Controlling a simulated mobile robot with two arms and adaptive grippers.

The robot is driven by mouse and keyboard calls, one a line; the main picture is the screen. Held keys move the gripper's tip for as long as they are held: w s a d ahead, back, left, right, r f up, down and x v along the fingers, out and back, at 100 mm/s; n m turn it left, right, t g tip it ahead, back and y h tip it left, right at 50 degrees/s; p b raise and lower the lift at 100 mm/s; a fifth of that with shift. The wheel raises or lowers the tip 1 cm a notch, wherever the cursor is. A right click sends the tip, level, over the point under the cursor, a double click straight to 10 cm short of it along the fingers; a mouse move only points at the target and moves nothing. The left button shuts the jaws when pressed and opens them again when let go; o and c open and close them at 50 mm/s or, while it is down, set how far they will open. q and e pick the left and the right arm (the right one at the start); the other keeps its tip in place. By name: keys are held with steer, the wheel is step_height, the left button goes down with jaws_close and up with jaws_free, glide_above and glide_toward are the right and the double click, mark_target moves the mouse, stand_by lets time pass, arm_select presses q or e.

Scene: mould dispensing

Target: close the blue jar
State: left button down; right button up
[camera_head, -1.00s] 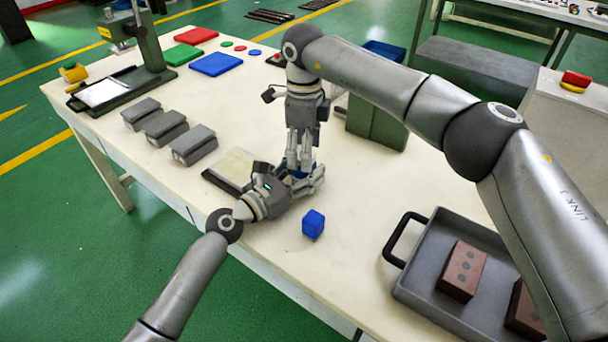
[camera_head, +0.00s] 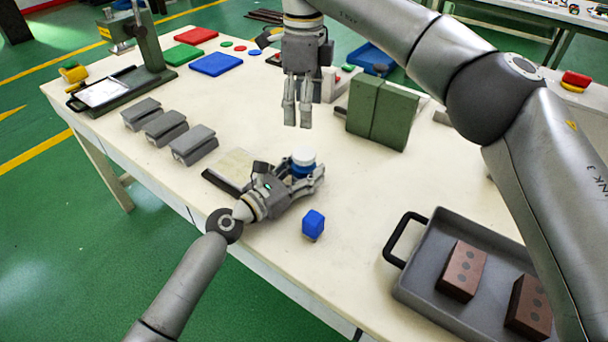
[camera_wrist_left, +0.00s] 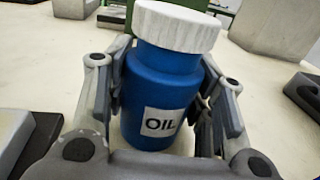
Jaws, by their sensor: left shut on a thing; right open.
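The blue jar (camera_wrist_left: 158,92) stands upright between the fingers of my left gripper (camera_wrist_left: 165,105) in the left wrist view. It has an "OIL" label and a white lid (camera_wrist_left: 177,25) sitting on its top. In the head view, my left gripper (camera_head: 308,180) is shut around the jar (camera_head: 301,171) near the table's front edge, and the white lid (camera_head: 303,157) shows above the fingers. My right gripper (camera_head: 298,117) is open and empty, pointing down above the table, apart from the lid. Whether the lid is fully tight cannot be told.
A blue cube (camera_head: 313,224) lies just right of my left gripper. A grey tray (camera_head: 424,262) with brown blocks is at the lower right. A green block (camera_head: 382,113) stands behind. Several grey blocks (camera_head: 166,128) lie to the left. The white tabletop (camera_head: 245,105) is clear behind the jar.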

stand_by(0.3)
arm_select(q)
steer(key=c, duration=0.6)
jaws_free()
steer(key=shift+o, duration=0.2)
steer(key=v, duration=1.2)
